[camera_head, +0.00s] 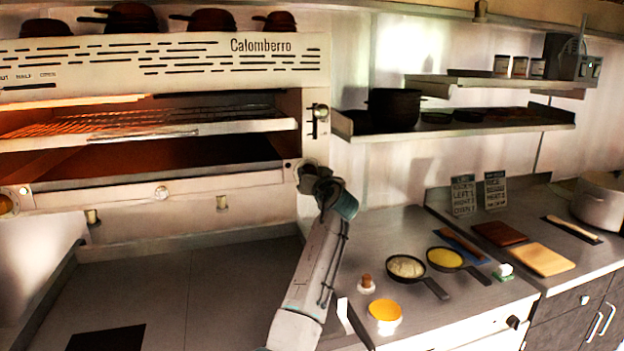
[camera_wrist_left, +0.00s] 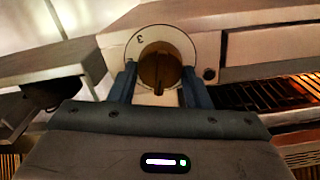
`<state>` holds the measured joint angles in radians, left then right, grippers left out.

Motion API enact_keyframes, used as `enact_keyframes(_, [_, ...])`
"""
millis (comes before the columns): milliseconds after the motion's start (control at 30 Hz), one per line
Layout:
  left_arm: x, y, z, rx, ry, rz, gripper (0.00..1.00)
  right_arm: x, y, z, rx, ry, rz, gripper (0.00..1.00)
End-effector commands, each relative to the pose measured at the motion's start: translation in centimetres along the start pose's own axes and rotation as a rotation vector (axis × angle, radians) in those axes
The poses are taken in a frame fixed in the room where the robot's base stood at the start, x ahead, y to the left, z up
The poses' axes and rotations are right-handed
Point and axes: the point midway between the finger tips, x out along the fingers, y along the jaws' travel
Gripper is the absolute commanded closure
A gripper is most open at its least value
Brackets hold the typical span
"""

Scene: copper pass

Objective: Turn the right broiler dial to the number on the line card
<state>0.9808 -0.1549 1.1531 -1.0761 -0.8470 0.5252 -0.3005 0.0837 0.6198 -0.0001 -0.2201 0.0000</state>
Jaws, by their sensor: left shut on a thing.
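The right broiler dial (camera_wrist_left: 158,68) is a brown knob on a round pale plate, and a number 3 shows on the plate at its upper left. My left gripper (camera_wrist_left: 160,84) is shut on the dial, one finger on each side. In the head view the left gripper (camera_head: 310,174) is at the broiler's lower right corner and mostly hides the dial. A line card (camera_head: 463,196) stands at the back of the counter with lines for left, right and oven; its small numbers are hard to read. My right gripper is not in view.
The broiler (camera_head: 170,60) has an open glowing slot with a rack (camera_head: 150,128). Another dial (camera_head: 8,203) is at its left end. A second card (camera_head: 495,190) stands beside the line card. Two small pans (camera_head: 407,266) (camera_head: 445,258) and boards (camera_head: 543,259) lie on the right counter.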

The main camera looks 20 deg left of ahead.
Motion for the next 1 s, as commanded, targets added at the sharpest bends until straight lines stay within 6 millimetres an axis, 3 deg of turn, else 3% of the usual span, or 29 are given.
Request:
enact_keyframes(467, [0.0, 0.3, 0.1, 0.451, -0.001, 0.002, 0.79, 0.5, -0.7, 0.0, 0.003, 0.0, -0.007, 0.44])
enact_keyframes(1000, [0.0, 0.5, 0.1, 0.964, 0.0, 0.003, 0.79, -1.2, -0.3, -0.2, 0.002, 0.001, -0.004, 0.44])
